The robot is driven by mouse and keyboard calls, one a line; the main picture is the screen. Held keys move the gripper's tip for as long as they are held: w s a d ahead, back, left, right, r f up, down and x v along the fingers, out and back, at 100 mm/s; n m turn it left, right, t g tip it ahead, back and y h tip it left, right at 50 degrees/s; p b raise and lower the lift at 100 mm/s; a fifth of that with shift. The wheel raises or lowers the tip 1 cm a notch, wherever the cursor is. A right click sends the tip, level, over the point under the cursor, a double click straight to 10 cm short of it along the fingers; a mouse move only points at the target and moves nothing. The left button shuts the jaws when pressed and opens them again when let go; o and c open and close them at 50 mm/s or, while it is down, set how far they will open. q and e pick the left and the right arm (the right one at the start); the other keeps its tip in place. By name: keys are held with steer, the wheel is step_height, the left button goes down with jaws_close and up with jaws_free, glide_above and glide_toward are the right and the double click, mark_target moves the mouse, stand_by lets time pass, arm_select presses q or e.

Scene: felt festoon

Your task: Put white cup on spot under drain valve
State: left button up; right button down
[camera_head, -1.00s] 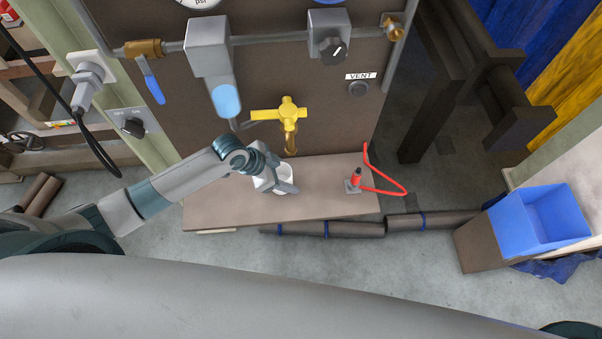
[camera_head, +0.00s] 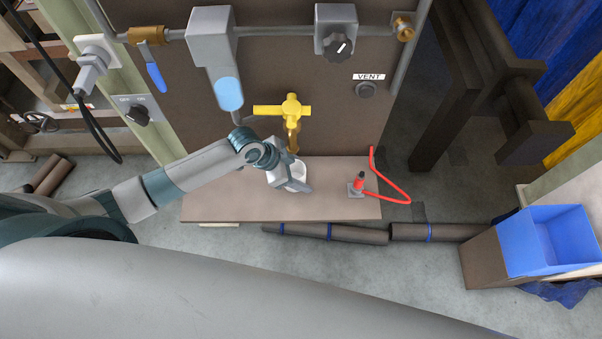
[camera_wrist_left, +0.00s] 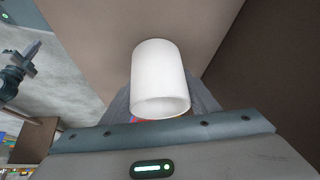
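The yellow drain valve (camera_head: 290,110) sticks out from the brown panel, its spout pointing down over the brown ledge (camera_head: 235,200). My left gripper (camera_head: 298,184) is at the ledge just below and in front of the spout, with its fingers around the white cup (camera_head: 297,172). In the left wrist view the white cup (camera_wrist_left: 160,78) sits between the two grey fingers, its open rim toward the camera. I cannot tell whether the cup touches the ledge. The spot under the valve is not clearly seen; the cup and gripper cover that area. My right gripper is not in view.
A red lever-like part (camera_head: 385,188) stands on the right of the ledge. A blue bin (camera_head: 545,240) is at the far right. Brown pipes (camera_head: 340,233) lie on the floor before the ledge. The ledge left of the gripper is clear.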

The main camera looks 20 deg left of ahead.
arm_select(q)
steer(key=shift+o, duration=1.2)
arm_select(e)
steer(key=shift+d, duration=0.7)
arm_select(q)
steer(key=shift+r, duration=0.1)
steer(key=b+v, duration=0.2)
steer(key=v, duration=1)
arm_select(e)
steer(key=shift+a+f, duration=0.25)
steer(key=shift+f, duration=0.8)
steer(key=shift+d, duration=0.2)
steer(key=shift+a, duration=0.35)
